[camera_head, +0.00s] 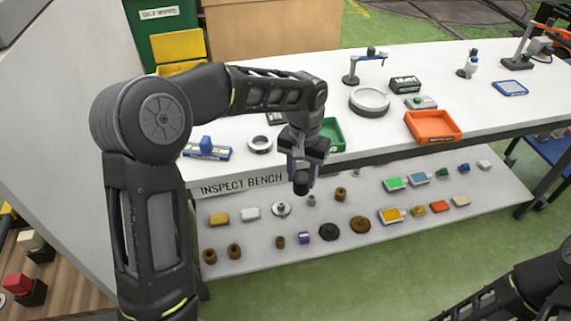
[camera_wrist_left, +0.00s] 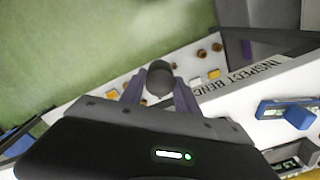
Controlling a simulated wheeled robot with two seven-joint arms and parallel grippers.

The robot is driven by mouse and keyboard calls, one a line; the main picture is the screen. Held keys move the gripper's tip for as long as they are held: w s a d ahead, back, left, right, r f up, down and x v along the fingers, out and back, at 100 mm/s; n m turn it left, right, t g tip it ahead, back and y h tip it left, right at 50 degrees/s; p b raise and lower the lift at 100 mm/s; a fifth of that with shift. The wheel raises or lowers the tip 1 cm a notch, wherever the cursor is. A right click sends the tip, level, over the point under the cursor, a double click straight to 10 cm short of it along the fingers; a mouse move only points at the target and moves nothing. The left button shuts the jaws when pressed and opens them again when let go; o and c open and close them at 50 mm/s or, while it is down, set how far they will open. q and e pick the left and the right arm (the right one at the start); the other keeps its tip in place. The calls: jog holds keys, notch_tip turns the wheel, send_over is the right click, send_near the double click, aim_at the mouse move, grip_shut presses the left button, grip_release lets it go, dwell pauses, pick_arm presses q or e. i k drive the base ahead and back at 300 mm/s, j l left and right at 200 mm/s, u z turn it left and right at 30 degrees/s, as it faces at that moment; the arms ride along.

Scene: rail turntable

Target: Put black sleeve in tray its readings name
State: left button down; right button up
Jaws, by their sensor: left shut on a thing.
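My left gripper (camera_head: 301,172) hangs in front of the inspect bench's front edge, above the lower shelf. It is shut on the black sleeve (camera_head: 301,186), a short dark cylinder. In the left wrist view the sleeve (camera_wrist_left: 160,80) sits between the two purple-grey fingers. A green tray (camera_head: 332,133) is on the bench just behind the gripper, partly hidden by it. An orange tray (camera_head: 433,126) is on the bench to the right. No reading is legible. My right gripper is out of view; only part of my right arm shows at the lower right.
The lower shelf (camera_head: 255,262) carries several small parts.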

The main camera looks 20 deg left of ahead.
aim_at(431, 128)
jog(key=i+l+u, duration=0.15)
jog(key=u, duration=0.3)
jog(key=i+l+u, duration=0.1)
jog(key=u, duration=0.3)
jog(key=l+u, duration=0.6)
jog(key=u, duration=0.3)
jog(key=i, duration=0.05)
